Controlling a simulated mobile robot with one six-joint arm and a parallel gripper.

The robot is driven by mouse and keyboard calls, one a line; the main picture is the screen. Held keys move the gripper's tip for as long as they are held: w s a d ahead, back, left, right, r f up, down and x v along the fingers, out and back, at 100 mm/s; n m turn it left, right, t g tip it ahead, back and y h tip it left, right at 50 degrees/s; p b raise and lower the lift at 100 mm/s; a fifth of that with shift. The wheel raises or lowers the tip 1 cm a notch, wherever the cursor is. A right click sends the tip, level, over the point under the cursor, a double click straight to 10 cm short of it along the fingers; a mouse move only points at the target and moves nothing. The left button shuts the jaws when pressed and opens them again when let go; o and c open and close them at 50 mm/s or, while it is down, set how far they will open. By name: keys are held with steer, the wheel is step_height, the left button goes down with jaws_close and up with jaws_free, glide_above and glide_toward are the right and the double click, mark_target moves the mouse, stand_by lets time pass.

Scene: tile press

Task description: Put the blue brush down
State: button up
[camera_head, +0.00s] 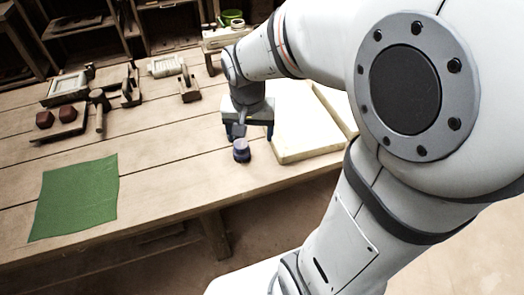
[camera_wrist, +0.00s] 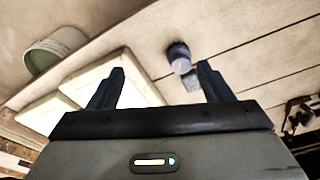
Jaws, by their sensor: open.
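A small dark blue-purple round piece (camera_head: 241,152), which I take for the blue brush, stands on the wooden table near its front edge. In the wrist view it shows (camera_wrist: 179,58) with a grey-blue piece against it; I cannot tell whether the two are one thing. My gripper (camera_head: 249,134) is just behind it in the head view, pointing down. In the wrist view my gripper (camera_wrist: 160,82) is open with nothing clasped, and the brush is beyond the fingertips, nearer the right finger. Any contact is not clear.
A pale slab (camera_head: 305,140) lies right of my gripper. A green cloth (camera_head: 75,198) lies at the left front. Wooden tools and a tray with reddish blocks (camera_head: 62,128) stand at the back left. The table between cloth and brush is clear. A bucket (camera_wrist: 52,52) shows in the wrist view.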

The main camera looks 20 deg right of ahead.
steer(key=s+r+n, duration=0.2)
steer(key=s+n, duration=0.2)
steer(key=s, duration=0.6)
steer(key=shift+n+t+y, duration=0.3)
steer(key=shift+r, duration=0.15)
